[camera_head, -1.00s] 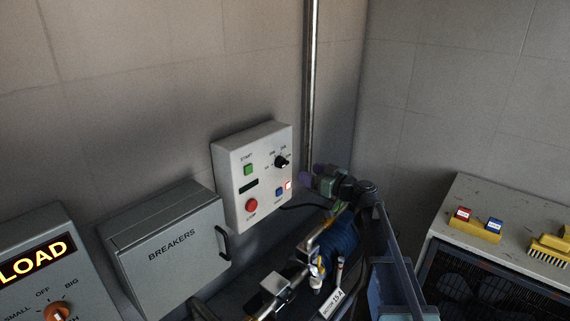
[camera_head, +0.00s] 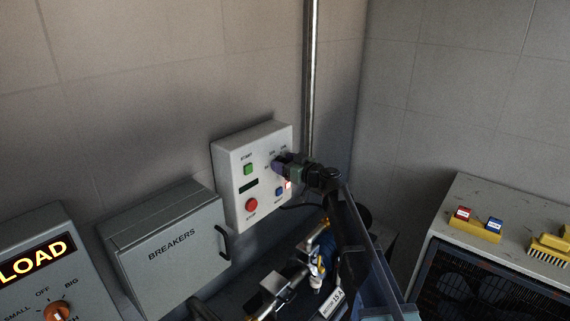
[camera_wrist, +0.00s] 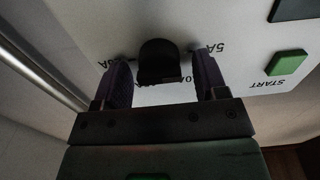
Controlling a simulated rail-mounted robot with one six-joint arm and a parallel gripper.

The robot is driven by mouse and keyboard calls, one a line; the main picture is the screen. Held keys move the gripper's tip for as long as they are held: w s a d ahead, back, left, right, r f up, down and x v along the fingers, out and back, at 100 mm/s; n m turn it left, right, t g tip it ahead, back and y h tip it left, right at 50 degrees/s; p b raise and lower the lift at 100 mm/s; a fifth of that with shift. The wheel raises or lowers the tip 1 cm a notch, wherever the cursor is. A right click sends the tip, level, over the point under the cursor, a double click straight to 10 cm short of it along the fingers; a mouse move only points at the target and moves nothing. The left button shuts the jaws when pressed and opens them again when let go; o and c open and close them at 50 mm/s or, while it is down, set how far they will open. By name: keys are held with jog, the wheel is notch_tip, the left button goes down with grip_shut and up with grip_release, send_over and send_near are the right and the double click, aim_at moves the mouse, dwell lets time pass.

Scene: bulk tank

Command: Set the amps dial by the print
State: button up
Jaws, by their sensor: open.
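The amps dial is a black knob (camera_wrist: 160,62) on the white control box (camera_head: 230,165) on the wall. In the wrist view it stands between the two purple fingers of my gripper (camera_wrist: 163,85), with a gap on each side. My gripper (camera_head: 281,164) is open and covers the dial in the head view. Printed amp marks surround the knob; "5A" shows upside down, others are partly hidden. A white tag (camera_head: 332,302) on the machine below reads something like "15 A"; its smaller print is too small to read.
A grey BREAKERS cabinet (camera_head: 165,250) stands to the left. A vertical pipe (camera_head: 312,80) runs close to the right.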

jog(key=c, duration=0.9)
